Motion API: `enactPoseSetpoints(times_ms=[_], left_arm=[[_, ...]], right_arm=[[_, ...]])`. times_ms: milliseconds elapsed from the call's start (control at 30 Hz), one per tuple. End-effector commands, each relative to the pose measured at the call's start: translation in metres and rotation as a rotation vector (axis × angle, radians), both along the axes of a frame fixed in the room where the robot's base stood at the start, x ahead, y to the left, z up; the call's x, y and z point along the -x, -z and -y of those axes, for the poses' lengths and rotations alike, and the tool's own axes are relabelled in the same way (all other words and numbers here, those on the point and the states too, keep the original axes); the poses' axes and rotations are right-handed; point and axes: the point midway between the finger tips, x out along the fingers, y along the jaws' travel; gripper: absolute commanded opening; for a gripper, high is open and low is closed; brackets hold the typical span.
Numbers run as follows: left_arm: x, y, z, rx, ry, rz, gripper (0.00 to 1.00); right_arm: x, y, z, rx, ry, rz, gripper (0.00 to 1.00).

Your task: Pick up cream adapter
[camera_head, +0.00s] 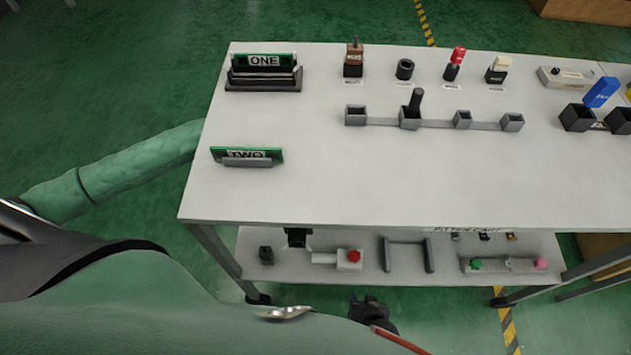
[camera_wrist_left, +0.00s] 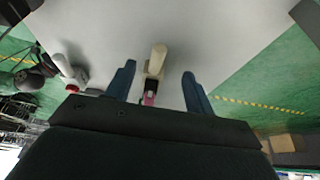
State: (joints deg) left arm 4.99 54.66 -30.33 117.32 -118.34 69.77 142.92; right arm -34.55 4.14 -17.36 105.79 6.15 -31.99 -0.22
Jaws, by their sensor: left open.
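In the head view a cream adapter (camera_head: 502,63) stands upright in a dark socket (camera_head: 496,75) at the back of the white tabletop. My right gripper (camera_head: 368,300) is a small dark shape at the bottom, in front of the lower shelf and well apart from the adapter. Its jaws are too unclear to judge. My left gripper does not show in the head view. In the left wrist view my left gripper (camera_wrist_left: 158,70) is open, with a cream rounded piece (camera_wrist_left: 157,58) between its fingers and a pink part (camera_wrist_left: 150,98) below it. I cannot tell whether this piece is the adapter.
The tabletop (camera_head: 320,185) is bare at the front. Grey sockets on a bar (camera_head: 435,123) stand before the back row. Boards marked ONE (camera_head: 264,61) and TWO (camera_head: 246,155) stand at left. The lower shelf holds a red button (camera_head: 354,256) and a pink knob (camera_head: 540,264).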

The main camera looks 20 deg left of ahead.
Motion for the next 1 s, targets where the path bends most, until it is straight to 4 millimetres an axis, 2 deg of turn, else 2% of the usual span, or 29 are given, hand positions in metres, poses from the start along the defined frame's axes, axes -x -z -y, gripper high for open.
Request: enactPoseSetpoints(times_ms=[400, 600, 867, 1000], left_arm=[[-0.022, -0.002, 0.071, 0.002, 0.004, 0.002, 0.54], [-0.029, -0.001, 0.098, 0.001, 0.002, 0.003, 0.54], [-0.031, 0.003, 0.106, -0.001, 0.002, 0.000, 0.54], [-0.033, 0.016, 0.112, 0.000, 0.001, -0.001, 0.54]], right_arm=[[0.000, -0.005, 0.001, 0.002, -0.001, 0.000, 0.36], [0.000, -0.007, 0.001, 0.002, -0.002, -0.001, 0.36], [0.000, -0.007, 0.000, 0.002, -0.002, -0.001, 0.36], [0.001, -0.007, 0.000, 0.002, -0.002, -0.001, 0.36]])
